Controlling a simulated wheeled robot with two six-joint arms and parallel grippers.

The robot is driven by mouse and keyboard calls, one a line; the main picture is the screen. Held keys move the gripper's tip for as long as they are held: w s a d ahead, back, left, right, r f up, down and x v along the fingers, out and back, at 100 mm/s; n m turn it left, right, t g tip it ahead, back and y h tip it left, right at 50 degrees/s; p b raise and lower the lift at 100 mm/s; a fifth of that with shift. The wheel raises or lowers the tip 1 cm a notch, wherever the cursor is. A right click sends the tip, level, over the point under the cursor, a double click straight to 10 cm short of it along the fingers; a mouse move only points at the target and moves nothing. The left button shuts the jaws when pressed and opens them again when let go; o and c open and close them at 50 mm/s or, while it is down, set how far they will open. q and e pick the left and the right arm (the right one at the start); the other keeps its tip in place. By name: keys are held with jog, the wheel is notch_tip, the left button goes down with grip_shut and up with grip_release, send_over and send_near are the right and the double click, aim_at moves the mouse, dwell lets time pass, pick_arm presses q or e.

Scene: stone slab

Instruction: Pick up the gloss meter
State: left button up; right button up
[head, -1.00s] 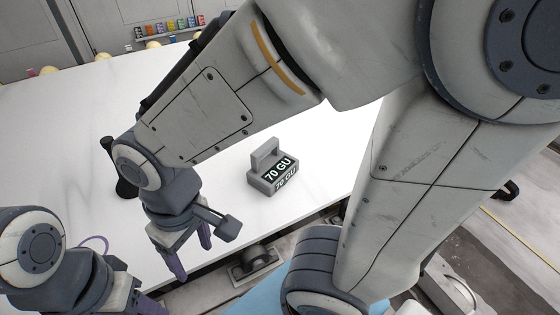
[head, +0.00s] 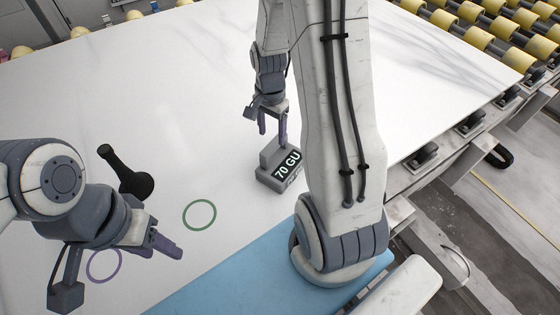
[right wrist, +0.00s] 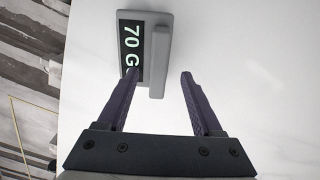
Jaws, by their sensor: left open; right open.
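The gloss meter (head: 273,178) is a small grey block with a raised handle and a dark "70 GU" display. It rests on the white slab in the middle of the head view. My right gripper (head: 272,132) is open just behind and above it, fingers pointing down. In the right wrist view the gloss meter (right wrist: 144,50) lies ahead of the open right fingertips (right wrist: 159,74), with its handle between their lines and its display toward the left finger. Contact cannot be told. My left gripper (head: 165,248) is open and empty at the lower left.
The white stone slab (head: 180,80) is mostly clear. A black handled tool (head: 127,172) lies left of centre. A green ring (head: 200,215) and a purple ring (head: 104,265) mark the slab. A blue mat (head: 225,285) is at the front. Yellow rollers (head: 470,33) line the far right.

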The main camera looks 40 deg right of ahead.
aim_at(274, 143)
jog(key=shift+d+f+p, duration=0.15)
jog(key=shift+f+p, duration=0.15)
jog(key=shift+f, duration=1.2)
jog(key=shift+d+f+p, duration=0.15)
jog(key=shift+f+p, duration=0.1)
jog(key=shift+f, duration=1.2)
grip_shut()
